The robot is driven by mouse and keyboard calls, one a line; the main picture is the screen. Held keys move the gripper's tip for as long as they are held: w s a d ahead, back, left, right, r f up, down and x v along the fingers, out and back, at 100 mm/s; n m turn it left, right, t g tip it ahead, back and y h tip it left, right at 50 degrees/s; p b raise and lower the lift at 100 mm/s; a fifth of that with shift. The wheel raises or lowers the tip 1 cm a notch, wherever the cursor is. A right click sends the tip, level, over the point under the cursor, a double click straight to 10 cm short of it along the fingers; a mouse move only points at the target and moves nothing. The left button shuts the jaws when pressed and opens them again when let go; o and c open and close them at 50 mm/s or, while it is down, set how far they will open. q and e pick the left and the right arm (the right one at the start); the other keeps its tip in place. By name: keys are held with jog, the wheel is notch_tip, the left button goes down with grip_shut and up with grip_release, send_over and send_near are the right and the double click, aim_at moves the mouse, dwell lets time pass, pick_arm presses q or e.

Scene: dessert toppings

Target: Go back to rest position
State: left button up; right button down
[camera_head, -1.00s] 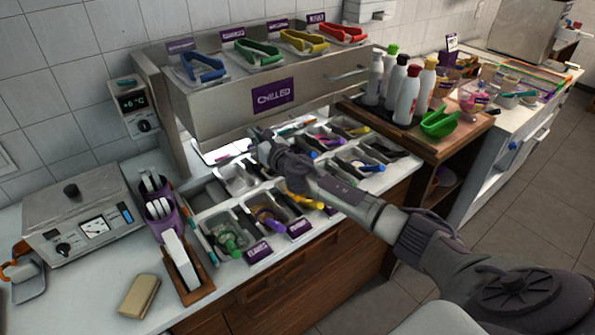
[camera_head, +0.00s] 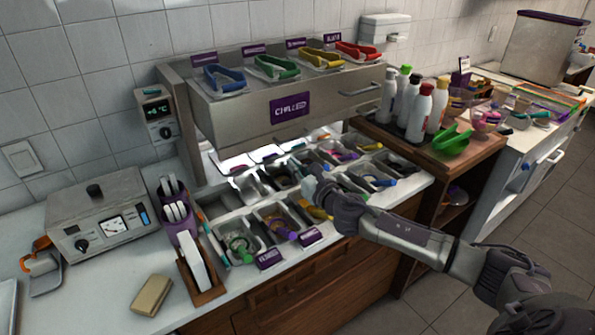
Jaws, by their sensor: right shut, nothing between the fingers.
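My right arm comes in from the lower right. Its gripper (camera_head: 308,182) is shut and empty, over the middle of the topping bins in front of the chilled cabinet. The gripper and wrist partly hide some bins behind them. A bin with a green scoop (camera_head: 240,248) and a bin with a purple scoop (camera_head: 282,230) lie to the left of the gripper. A yellow scoop (camera_head: 318,212) lies just below it. Whether the gripper touches anything there cannot be told. My left gripper is not in view.
The chilled cabinet (camera_head: 335,108) overhangs the bins, with several coloured tongs on top. Bottles (camera_head: 415,110) and a green scoop (camera_head: 452,139) stand on a wooden stand at right. A grey appliance (camera_head: 100,215) and a sponge (camera_head: 152,295) are at left. Floor is free at lower right.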

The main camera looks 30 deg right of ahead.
jog(key=s+a+f+m+g+h, duration=0.2)
jog(key=s+a+f+m+g, duration=0.15)
jog(key=s+f+m, duration=0.5)
jog(key=s+a+f+m+g+h, duration=0.25)
jog(key=s+a+f+m, duration=0.25)
jog(key=s+m, duration=0.65)
jog(key=s+a+f+m+g+y, duration=0.1)
jog(key=s+a+f+m+g, duration=0.15)
jog(key=s+m, duration=0.35)
jog(key=s+a+f+m+g+y, duration=0.1)
jog(key=s+m+g, duration=0.25)
jog(key=s, duration=0.35)
jog(key=s+a+f+m+g+y, duration=0.1)
jog(key=s+f+m+g, duration=0.15)
jog(key=s+m, duration=0.4)
notch_tip(320, 180, down, 25)
jog(key=n+g, duration=0.1)
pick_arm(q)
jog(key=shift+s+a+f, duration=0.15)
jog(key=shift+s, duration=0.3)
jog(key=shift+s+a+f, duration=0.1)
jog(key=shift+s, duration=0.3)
pick_arm(e)
jog(key=s+d+f+g, duration=0.1)
jog(key=s+d+f, duration=0.2)
jog(key=s+f, duration=1.3)
jog(key=shift+s+f, duration=0.35)
jog(key=shift+s, duration=0.55)
